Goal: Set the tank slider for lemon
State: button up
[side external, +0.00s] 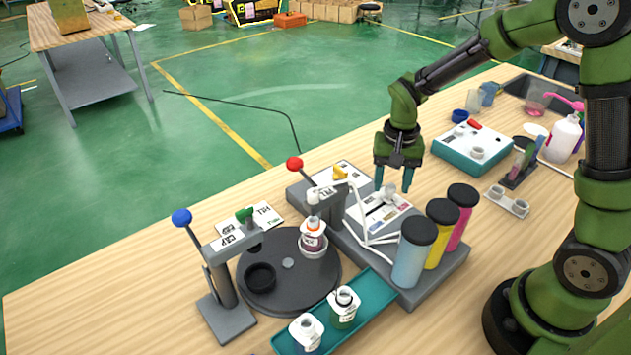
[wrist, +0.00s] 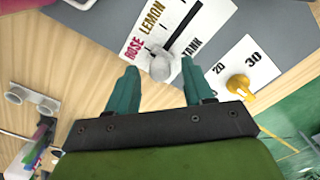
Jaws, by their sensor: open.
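The tank slider is a pale grey round knob (wrist: 160,66) on a dark slot in a white label plate (wrist: 178,22). The plate reads ROSE, LEMON and TANK, and the knob sits at the slot's end closest to my gripper, by the ROSE label. In the side view the plate (side external: 382,217) lies on the grey dispenser base (side external: 425,280). My gripper (side external: 393,187) is open and points down over the plate's far end. In the wrist view its two green fingers (wrist: 158,68) appear on either side of the knob; contact is not clear.
Blue, yellow and pink tanks (side external: 438,236) with black lids stand close to the plate, beside white tubes. A yellow dial (wrist: 240,86) is right of the slider in the wrist view. A red-knobbed lever (side external: 295,164) and black turntable (side external: 285,285) stand to the left.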

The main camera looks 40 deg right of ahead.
aim_at(378, 207)
jog(key=shift+f, duration=0.15)
jog(key=shift+c, duration=0.5)
grip_shut()
jog(key=a, duration=0.3)
jog(key=shift+a, duration=0.25)
jog(key=shift+o, duration=0.5)
grip_release()
